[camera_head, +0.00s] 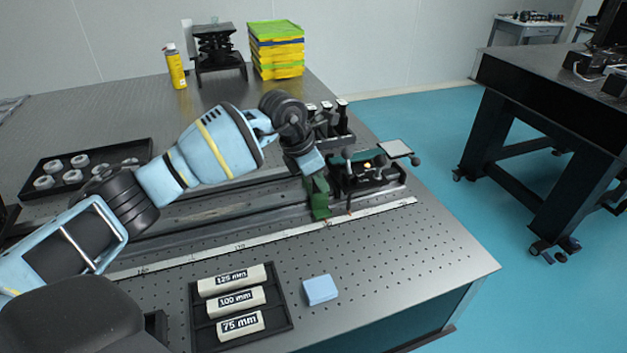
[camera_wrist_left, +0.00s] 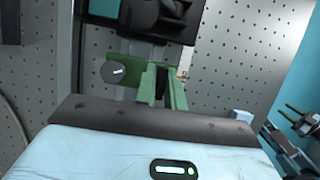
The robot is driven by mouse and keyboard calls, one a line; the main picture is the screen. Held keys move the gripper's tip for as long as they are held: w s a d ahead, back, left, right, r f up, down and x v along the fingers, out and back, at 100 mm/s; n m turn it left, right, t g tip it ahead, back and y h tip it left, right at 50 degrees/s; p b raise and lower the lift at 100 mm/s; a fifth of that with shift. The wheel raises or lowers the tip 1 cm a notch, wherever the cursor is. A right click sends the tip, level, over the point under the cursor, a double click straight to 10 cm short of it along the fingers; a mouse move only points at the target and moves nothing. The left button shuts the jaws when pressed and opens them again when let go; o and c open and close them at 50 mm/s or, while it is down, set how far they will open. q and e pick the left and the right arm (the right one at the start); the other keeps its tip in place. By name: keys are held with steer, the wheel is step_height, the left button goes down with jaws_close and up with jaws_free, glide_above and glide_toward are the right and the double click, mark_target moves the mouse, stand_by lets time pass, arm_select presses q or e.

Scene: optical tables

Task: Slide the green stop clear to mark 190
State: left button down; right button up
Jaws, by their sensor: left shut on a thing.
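The green stop (camera_head: 319,199) sits on the dark rail (camera_head: 215,210) near its right end, beside the white scale strip (camera_head: 240,247). My left gripper (camera_head: 315,177) reaches down to the stop from above and is shut on it. In the left wrist view the green stop (camera_wrist_left: 174,88) shows with a round dark knob (camera_wrist_left: 115,72) on its left; the fingertips are hard to make out. Numbers along the scale are small, and I cannot read the mark at the stop. My right gripper is not in view.
A dark carriage with a glowing spot (camera_head: 367,168) stands on the rail just right of the stop. A black tray (camera_head: 283,318) of labelled spacers and a blue block (camera_head: 320,290) lie in front. A tray (camera_head: 137,150) of pale rings is at left. The front right tabletop is clear.

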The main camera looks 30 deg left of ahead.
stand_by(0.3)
arm_select(q)
steer(key=c, duration=1.5)
jaws_free()
steer(key=shift+v, duration=3.95)
steer(key=shift+d+f, duration=0.1)
